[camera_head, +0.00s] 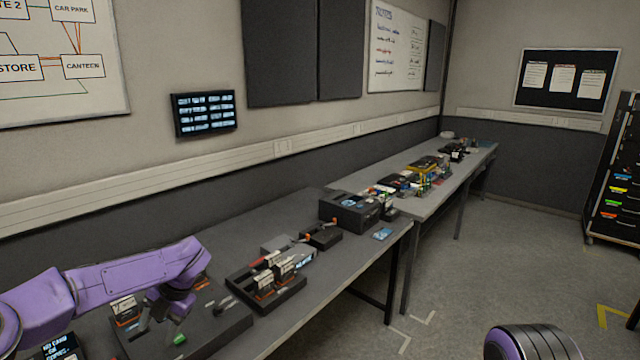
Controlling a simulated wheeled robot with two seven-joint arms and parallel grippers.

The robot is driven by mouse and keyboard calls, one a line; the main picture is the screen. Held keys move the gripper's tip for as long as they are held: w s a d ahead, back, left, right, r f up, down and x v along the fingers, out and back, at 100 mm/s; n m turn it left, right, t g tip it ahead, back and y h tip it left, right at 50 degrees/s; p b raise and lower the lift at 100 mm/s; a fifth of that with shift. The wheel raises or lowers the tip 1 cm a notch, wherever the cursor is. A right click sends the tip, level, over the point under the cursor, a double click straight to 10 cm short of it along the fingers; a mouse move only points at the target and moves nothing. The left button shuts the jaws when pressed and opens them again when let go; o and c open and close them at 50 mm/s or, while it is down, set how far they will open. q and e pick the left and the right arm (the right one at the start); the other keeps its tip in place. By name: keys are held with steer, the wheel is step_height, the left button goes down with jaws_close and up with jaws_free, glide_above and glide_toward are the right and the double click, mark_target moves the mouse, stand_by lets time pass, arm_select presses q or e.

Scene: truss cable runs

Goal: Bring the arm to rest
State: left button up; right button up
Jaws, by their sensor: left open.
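My left arm (120,279) is purple and reaches in from the left over the near end of the bench. It bends down at the wrist. My left gripper (168,327) hangs below the wrist, low over a dark board; its jaws are open, and its fingertips are small and hard to make out. A small green piece (180,339) shows close by it on the board. I cannot tell whether the gripper touches anything. A rounded dark purple part of mine (530,343) shows at the bottom right; my right gripper is not in view.
The grey bench (335,262) runs along the wall. On it stand a dark rack with upright cards (265,288), a black box device (349,211) and several small items on a farther table (451,190). A dark shelf rack (615,190) stands at right. The floor between is clear.

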arm_select(q)
steer(key=s+d+f+m+t+b, duration=0.2)
steer(key=s+d+f+m+t, duration=0.15)
steer(key=f+m, duration=0.35)
steer(key=s+d+f+m+t+b, duration=0.1)
steer(key=s+d+f+m+t, duration=0.25)
steer(key=f, duration=0.55)
steer(key=s+d+f+m+t+b, duration=0.2)
steer(key=s+f+m, duration=0.2)
steer(key=f+m, duration=0.45)
steer(key=s+a+f+m+g+b, duration=0.1)
steer(key=s+f+m, duration=0.2)
steer(key=s, duration=0.6)
steer(key=s+a+f+m+g+h+b, duration=0.1)
steer(key=s+f, duration=0.3)
steer(key=s, duration=0.5)
steer(key=s+a+f+m+g+h+b, duration=0.1)
steer(key=s+f+m+g+b, duration=0.1)
steer(key=s, duration=0.7)
step_height(320, 180, down, 2)
steer(key=m+b, duration=0.1)
steer(key=m, duration=0.1)
steer(key=shift+m, duration=0.3)
